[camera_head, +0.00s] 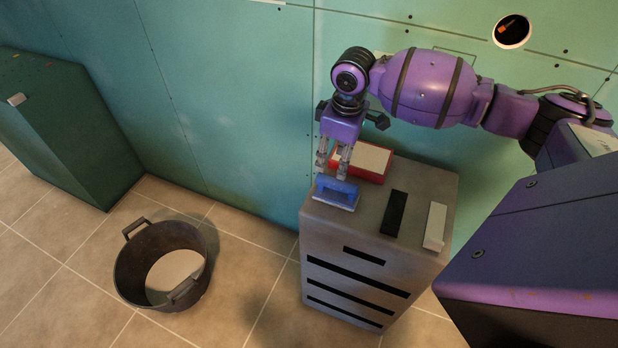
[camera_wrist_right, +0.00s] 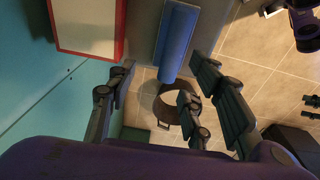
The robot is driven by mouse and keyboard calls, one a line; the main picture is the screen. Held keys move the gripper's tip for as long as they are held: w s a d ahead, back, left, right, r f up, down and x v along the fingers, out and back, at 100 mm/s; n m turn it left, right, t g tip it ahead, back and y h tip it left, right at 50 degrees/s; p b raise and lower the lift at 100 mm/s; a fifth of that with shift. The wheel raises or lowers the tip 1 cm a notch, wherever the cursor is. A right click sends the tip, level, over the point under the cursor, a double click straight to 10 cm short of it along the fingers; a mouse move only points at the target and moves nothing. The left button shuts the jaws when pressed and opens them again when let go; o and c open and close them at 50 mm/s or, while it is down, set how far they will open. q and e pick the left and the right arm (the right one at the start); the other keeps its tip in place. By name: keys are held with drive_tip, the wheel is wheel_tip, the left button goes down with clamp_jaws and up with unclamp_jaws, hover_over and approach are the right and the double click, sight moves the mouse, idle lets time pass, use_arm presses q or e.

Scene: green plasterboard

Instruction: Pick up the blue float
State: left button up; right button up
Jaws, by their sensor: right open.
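The blue float (camera_head: 336,196) lies on the front left part of the grey cabinet's top (camera_head: 365,215). It is a flat blue block with a handle on top. My right gripper (camera_head: 333,168) points down just above and behind it, with its fingers apart. Whether the fingertips touch the float is not clear. In the right wrist view the float (camera_wrist_right: 178,40) lies beyond the fingers of my right gripper (camera_wrist_right: 160,95), with nothing between them. My left gripper does not show in the head view.
A red-rimmed box (camera_head: 362,162) stands close behind the float. A black bar (camera_head: 394,212) and a pale bar (camera_head: 435,226) lie to the right on the top. A dark bucket (camera_head: 160,265) stands on the floor at left, near a green cabinet (camera_head: 60,125). The green wall (camera_head: 230,110) is close behind.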

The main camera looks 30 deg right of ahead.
sight(338, 180)
drive_tip(key=shift+s+a+f+g, duration=0.1)
drive_tip(key=shift+s+g, duration=0.3)
drive_tip(key=shift+s, duration=0.15)
drive_tip(key=shift+s+f, duration=0.2)
drive_tip(key=shift+s, duration=0.1)
drive_tip(key=shift+s+d+f, duration=0.15)
drive_tip(key=shift+s+f, duration=0.2)
drive_tip(key=shift+f, duration=0.2)
drive_tip(key=shift+s+d+f, duration=0.15)
drive_tip(key=shift+s+f, duration=0.15)
drive_tip(key=shift+f, duration=0.2)
drive_tip(key=f, duration=0.3)
drive_tip(key=w+f, duration=0.1)
drive_tip(key=shift+a+f, duration=0.25)
drive_tip(key=shift+a, duration=0.05)
drive_tip(key=shift+f, duration=0.25)
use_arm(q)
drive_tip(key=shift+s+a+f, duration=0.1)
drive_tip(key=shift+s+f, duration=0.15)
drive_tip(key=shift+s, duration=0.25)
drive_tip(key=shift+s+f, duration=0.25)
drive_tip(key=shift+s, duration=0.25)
use_arm(e)
clamp_jaws()
